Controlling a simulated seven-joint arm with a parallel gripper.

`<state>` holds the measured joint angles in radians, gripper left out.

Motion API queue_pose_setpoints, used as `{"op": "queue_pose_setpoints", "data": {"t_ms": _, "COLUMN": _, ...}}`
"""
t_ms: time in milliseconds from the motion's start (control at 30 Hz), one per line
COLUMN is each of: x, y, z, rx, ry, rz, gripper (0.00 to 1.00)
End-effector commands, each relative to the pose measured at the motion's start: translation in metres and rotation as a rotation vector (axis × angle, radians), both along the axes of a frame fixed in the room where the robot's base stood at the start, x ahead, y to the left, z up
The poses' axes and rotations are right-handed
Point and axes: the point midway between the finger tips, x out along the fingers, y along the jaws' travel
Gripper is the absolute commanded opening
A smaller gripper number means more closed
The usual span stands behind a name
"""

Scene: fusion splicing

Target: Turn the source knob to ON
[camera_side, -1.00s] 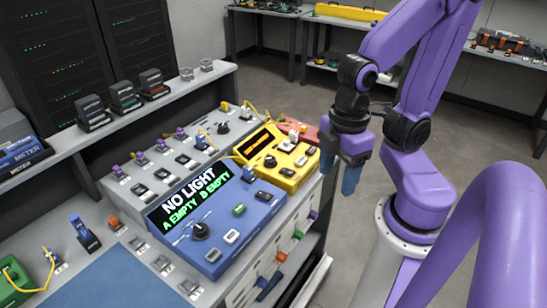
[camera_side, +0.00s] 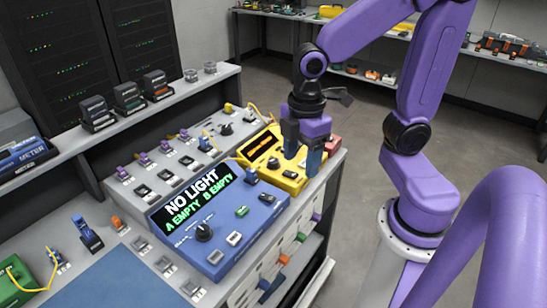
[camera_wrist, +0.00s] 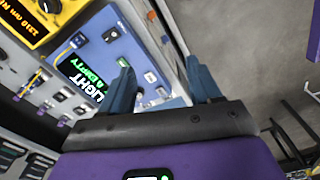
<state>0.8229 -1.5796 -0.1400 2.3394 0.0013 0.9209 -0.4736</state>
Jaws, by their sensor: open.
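The yellow box (camera_side: 262,150) sits behind the blue splicer on the bench. A black round knob (camera_side: 273,163) is on its top beside a dark display, and I take this as the source knob. I cannot read its setting. In the wrist view the yellow box (camera_wrist: 20,24) is at the top left, with its black knob (camera_wrist: 50,6) at the top edge and orange text reading 1310 nm. My gripper (camera_side: 302,156) is open and empty over the right part of the yellow box, right of the knob. Its blue fingers (camera_wrist: 158,78) point over the blue splicer in the wrist view.
The blue splicer (camera_side: 227,218) shows NO LIGHT, A EMPTY, B EMPTY. It carries a dark knob (camera_side: 203,232) and several buttons. Another dark knob (camera_side: 226,129) is on the grey panel behind. A red box (camera_side: 333,145) is right of my gripper. Open floor lies right of the bench.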

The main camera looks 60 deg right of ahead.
Motion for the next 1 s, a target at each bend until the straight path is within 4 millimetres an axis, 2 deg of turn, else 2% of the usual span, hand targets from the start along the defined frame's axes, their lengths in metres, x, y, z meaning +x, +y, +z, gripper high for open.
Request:
{"op": "queue_pose_setpoints", "data": {"t_ms": 33, "x": 0.016, "y": -0.004, "z": 0.0, "rx": -0.004, "ry": 0.002, "rz": 0.009, "gripper": 0.63}}
{"op": "queue_pose_setpoints", "data": {"t_ms": 267, "x": 0.082, "y": -0.031, "z": -0.002, "rx": -0.012, "ry": 0.003, "rz": 0.107, "gripper": 0.63}}
{"op": "queue_pose_setpoints", "data": {"t_ms": 467, "x": 0.133, "y": -0.073, "z": -0.007, "rx": -0.015, "ry": 0.007, "rz": 0.19, "gripper": 0.63}}
{"op": "queue_pose_setpoints", "data": {"t_ms": 600, "x": 0.161, "y": -0.11, "z": -0.011, "rx": -0.017, "ry": 0.009, "rz": 0.249, "gripper": 0.63}}
{"op": "queue_pose_setpoints", "data": {"t_ms": 800, "x": 0.183, "y": -0.154, "z": -0.018, "rx": -0.018, "ry": 0.013, "rz": 0.314, "gripper": 0.63}}
{"op": "queue_pose_setpoints", "data": {"t_ms": 1000, "x": 0.189, "y": -0.17, "z": -0.022, "rx": -0.018, "ry": 0.013, "rz": 0.341, "gripper": 0.63}}
